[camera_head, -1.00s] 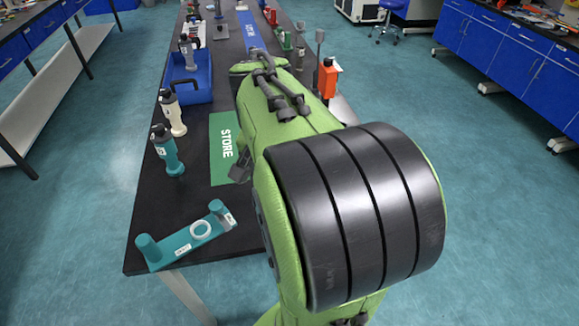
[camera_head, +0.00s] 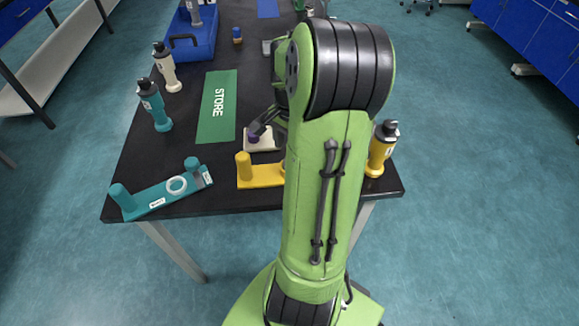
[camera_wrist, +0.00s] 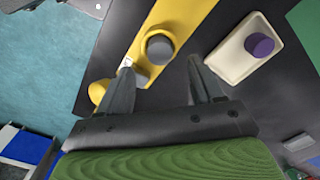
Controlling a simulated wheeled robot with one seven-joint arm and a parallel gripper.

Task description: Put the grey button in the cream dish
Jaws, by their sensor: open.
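The grey button (camera_wrist: 160,47) is a short round cylinder. It sits on the yellow holder (camera_wrist: 186,12) in the wrist view. In the head view the yellow holder (camera_head: 262,176) shows partly and my arm hides the button. The cream dish (camera_wrist: 228,68) lies right of the holder, with a purple button (camera_wrist: 259,44) in it. The dish also shows in the head view (camera_head: 266,146). My gripper (camera_wrist: 160,64) is open and empty. Its fingertips point toward the grey button, one to each side of it in the picture, with no visible contact.
A teal holder (camera_head: 160,195) with a white ring lies left of the yellow one. A green STORE mat (camera_head: 217,105) lies behind. Teal (camera_head: 154,105), cream (camera_head: 167,68) and yellow (camera_head: 381,150) bottles stand near the table edges. A blue tray (camera_head: 190,38) is farther back.

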